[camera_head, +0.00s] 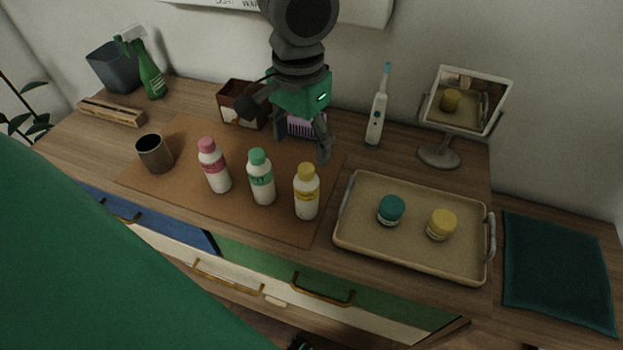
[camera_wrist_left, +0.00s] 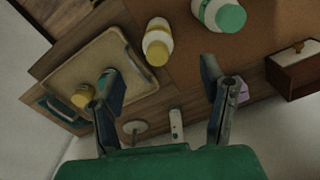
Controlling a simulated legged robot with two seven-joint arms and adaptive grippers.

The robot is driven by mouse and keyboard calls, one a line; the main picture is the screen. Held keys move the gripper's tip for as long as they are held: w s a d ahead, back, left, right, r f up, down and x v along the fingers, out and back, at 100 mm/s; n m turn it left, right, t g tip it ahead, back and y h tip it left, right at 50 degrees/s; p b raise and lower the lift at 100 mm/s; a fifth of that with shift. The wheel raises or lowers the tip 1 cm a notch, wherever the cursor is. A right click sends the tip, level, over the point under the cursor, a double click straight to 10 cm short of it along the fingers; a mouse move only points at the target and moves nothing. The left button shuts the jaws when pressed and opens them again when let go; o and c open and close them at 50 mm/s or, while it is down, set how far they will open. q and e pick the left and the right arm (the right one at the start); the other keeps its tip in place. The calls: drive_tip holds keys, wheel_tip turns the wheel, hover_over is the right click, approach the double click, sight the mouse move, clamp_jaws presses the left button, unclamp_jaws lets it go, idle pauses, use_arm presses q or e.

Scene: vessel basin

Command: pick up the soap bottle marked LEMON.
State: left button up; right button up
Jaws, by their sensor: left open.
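Three white soap bottles stand upright in a row on the brown mat (camera_head: 190,130). One has a pink cap (camera_head: 213,170), one a green cap (camera_head: 261,182), and one a yellow cap and yellowish label (camera_head: 306,200). The lettering is too small to read; the yellow one looks like LEMON. My left gripper (camera_head: 288,130) is open and empty, above the back of the mat, behind the bottles. In the left wrist view the yellow-capped bottle (camera_wrist_left: 157,44) shows beyond and between the open fingers (camera_wrist_left: 164,80), apart from them. The green-capped bottle (camera_wrist_left: 222,14) is beside it. My right gripper is out of view.
A tray (camera_head: 360,247) with a teal jar (camera_head: 391,210) and a yellow jar (camera_head: 441,225) lies right of the bottles. A cup (camera_head: 154,153) stands left. A brown box (camera_head: 240,105), toothbrush (camera_head: 377,112) and mirror (camera_head: 440,153) line the back.

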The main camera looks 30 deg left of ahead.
sight(306, 182)
use_arm(q)
drive_tip(key=f, duration=0.5)
drive_tip(key=f+b, duration=0.1)
drive_tip(key=f, duration=0.4)
drive_tip(key=shift+w+d+f, duration=0.2)
drive_tip(key=c, duration=1.4)
